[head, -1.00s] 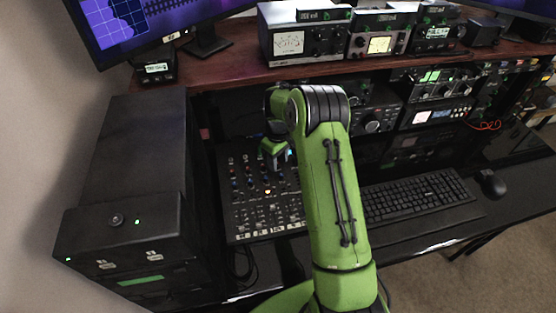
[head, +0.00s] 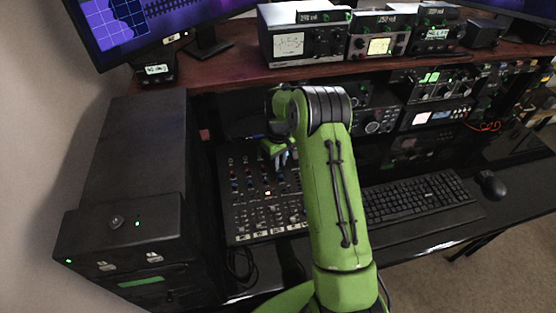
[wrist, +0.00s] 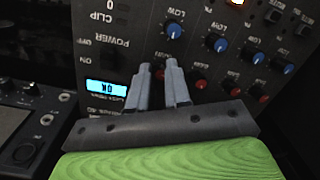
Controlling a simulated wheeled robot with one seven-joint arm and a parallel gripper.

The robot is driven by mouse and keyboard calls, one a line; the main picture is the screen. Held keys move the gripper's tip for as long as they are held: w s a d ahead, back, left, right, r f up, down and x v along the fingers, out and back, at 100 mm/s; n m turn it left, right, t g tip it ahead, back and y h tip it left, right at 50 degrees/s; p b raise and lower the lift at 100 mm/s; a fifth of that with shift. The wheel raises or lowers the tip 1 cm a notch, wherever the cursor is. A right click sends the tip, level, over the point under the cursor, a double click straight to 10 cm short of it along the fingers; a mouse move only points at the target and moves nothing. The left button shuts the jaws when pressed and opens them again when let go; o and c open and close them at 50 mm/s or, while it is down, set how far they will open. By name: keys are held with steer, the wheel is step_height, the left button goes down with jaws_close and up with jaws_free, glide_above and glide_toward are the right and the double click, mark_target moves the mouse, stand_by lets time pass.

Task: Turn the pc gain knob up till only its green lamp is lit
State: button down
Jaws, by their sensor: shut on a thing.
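The mixer panel (head: 240,212) lies on the desk with rows of small knobs. My gripper (head: 281,156) is over its upper right part, partly hidden by my arm. In the wrist view, my gripper (wrist: 158,68) has its two fingers close together around a knob in the row of red knobs (wrist: 201,84). The held knob is almost hidden between the fingers, and its label cannot be read.
Blue knobs (wrist: 221,46) and another blue knob (wrist: 173,30) stand close by the fingers. One pale lamp (head: 268,193) is lit on the panel. A keyboard (head: 420,198) lies to the right, a black case (head: 135,150) to the left, and radios (head: 310,40) behind.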

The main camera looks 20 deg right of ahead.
steer(key=m, duration=0.7)
steer(key=shift+t+y, duration=0.3)
stand_by(0.4)
steer(key=c, duration=1.1)
jaws_free()
steer(key=r+p, duration=0.1)
steer(key=r, duration=0.4)
steer(key=r+p, duration=0.1)
steer(key=r, duration=0.4)
steer(key=d+r+p, duration=0.1)
steer(key=r, duration=0.4)
steer(key=shift+s+r, duration=0.35)
